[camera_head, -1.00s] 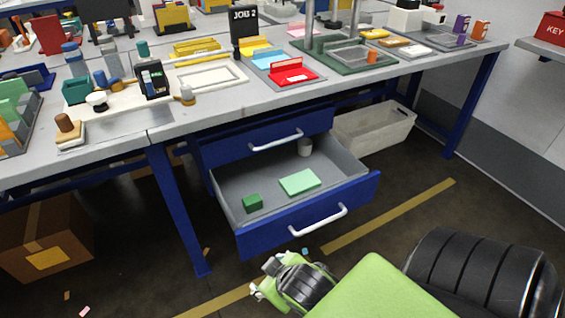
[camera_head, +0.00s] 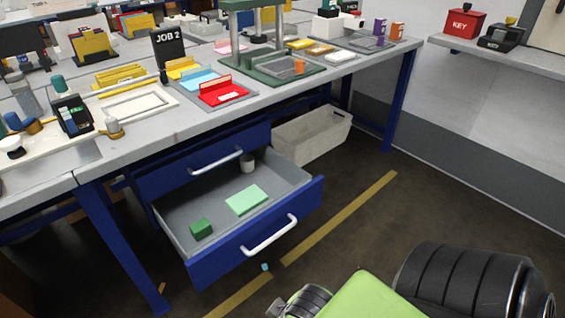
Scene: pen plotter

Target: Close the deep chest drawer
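The deep chest drawer (camera_head: 307,187) is the lower, blue-fronted drawer under the workbench. It stands pulled far out, its grey inside showing, with a white bar handle (camera_head: 270,236) on its front. A pale green flat block (camera_head: 247,200), a small dark green block (camera_head: 201,228) and a grey-white cylinder (camera_head: 248,163) lie inside. The shallower upper drawer (camera_head: 160,183) with its white handle (camera_head: 216,161) looks shut. One of my green and black arms shows at the bottom right, in front of the drawer and apart from it. Neither gripper's fingertips can be seen.
The workbench (camera_head: 150,143) above carries trays, a press and a JOB 2 sign (camera_head: 169,51). A white bin (camera_head: 312,138) stands right of the drawers. A blue bench leg (camera_head: 122,248) stands at left. The floor before the drawer is mostly clear, with a yellow line (camera_head: 340,217).

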